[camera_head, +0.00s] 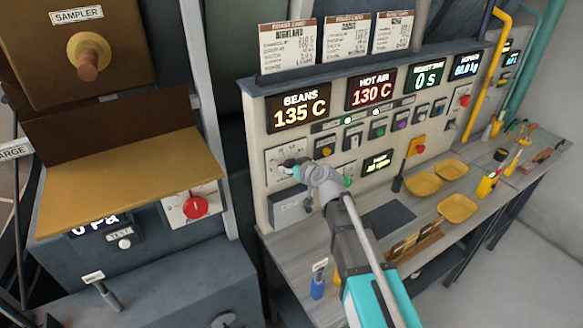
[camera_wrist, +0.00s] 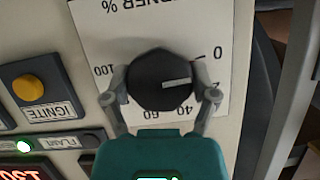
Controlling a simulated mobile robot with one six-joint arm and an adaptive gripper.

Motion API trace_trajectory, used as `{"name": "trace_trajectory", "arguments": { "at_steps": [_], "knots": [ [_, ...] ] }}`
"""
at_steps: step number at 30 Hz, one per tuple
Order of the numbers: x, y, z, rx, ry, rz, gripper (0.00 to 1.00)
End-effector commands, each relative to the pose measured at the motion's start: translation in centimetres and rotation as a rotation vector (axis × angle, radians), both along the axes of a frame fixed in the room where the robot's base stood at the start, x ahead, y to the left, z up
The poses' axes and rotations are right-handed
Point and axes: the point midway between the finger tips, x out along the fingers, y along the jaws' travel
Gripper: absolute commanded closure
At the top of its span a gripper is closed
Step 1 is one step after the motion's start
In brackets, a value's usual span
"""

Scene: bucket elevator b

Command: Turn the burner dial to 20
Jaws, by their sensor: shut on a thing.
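The burner dial (camera_wrist: 158,72) is a round black knob with a white pointer line, on a white scale plate (camera_wrist: 95,35) marked "BURNER %". The plate appears upside down in the wrist view. My gripper (camera_wrist: 160,95) has one finger on each side of the dial and is shut on it. The pointer line aims right, toward the right finger, below the 0 mark. The 20 mark is mostly hidden by that finger; 40, 60 and 100 are readable. In the head view my gripper (camera_head: 294,164) is at the panel's left part, covering most of the dial.
A yellow IGNITE button (camera_wrist: 28,88) sits beside the plate. Displays read BEANS 135 C (camera_head: 300,107) and HOT AIR 130 C (camera_head: 370,91). A row of buttons (camera_head: 377,129) lies right of my gripper. Yellow bowls (camera_head: 457,208) stand on the bench below.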

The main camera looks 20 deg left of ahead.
Motion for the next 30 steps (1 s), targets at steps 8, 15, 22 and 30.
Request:
{"name": "trace_trajectory", "arguments": {
  "at_steps": [8,15,22,30],
  "knots": [
    [0.14,0.01,-0.1,0.128,0.149,0.0,0.72],
    [0.14,0.01,-0.16,0.252,0.295,0.0,0.72],
    [0.11,0.02,-0.1,0.34,0.399,0.0,0.72],
    [0.1,0.01,0.02,0.381,0.447,0.0,0.72]
  ]
}}
